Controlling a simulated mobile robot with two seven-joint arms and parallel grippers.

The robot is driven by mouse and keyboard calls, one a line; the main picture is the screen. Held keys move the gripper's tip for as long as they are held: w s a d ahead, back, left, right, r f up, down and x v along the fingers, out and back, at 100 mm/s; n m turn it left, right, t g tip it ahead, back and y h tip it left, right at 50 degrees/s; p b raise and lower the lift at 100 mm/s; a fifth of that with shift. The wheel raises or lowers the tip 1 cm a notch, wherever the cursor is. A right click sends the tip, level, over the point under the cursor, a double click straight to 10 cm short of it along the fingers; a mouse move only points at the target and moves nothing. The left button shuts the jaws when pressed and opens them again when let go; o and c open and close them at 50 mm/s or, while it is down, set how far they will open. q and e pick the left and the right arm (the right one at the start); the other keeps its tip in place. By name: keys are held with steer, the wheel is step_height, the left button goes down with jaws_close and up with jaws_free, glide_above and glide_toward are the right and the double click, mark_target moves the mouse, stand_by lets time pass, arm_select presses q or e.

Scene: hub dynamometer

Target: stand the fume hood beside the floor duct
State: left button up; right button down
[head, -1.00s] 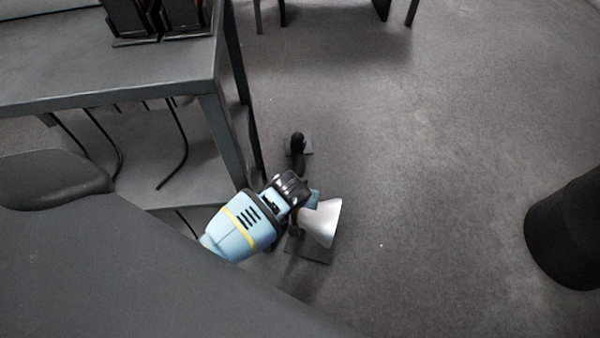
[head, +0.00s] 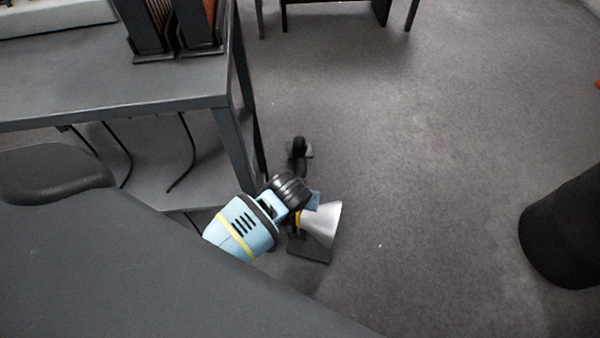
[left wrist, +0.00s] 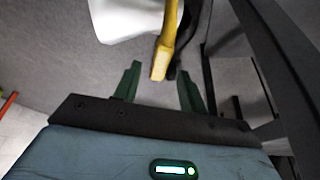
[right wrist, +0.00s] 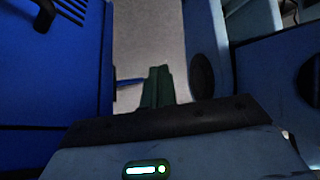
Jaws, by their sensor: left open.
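The fume hood (head: 322,222) is a pale silver cone in the head view, tilted with its wide mouth to the right. Its yellow handle (left wrist: 163,58) shows in the left wrist view, with the white cone (left wrist: 125,18) behind it. My left gripper (left wrist: 159,70) is open, with the handle's end between or just beyond its fingertips; I see no grip on it. In the head view my arm hides most of that gripper. The floor duct (head: 299,150) is a small black elbow on a dark plate, beyond the hood. My right gripper (left wrist: 0,0) is omitted from the head view; its fingers (right wrist: 158,85) are together and empty.
A dark plate (head: 308,249) lies under the hood; I cannot tell if it belongs to it. A grey table (head: 100,85) with its leg (head: 235,150) stands close left of the duct. A black cylinder (head: 565,235) stands at right. Open floor (head: 430,180) lies between.

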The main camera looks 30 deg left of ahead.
arm_select(q)
steer(key=p+v, duration=0.2)
steer(key=v, duration=0.3)
steer(key=shift+r, duration=0.25)
steer(key=s+a+m+h, duration=0.1)
steer(key=s+m, duration=0.1)
steer(key=s, duration=1.6)
steer(key=s+a+m+t+h, duration=0.1)
steer(key=s+a+m, duration=0.1)
steer(key=s, duration=1.7)
steer(key=shift+s+a+h, duration=0.15)
steer(key=shift+s+h, duration=0.05)
steer(key=shift+h, duration=0.1)
steer(key=shift+f, duration=0.1)
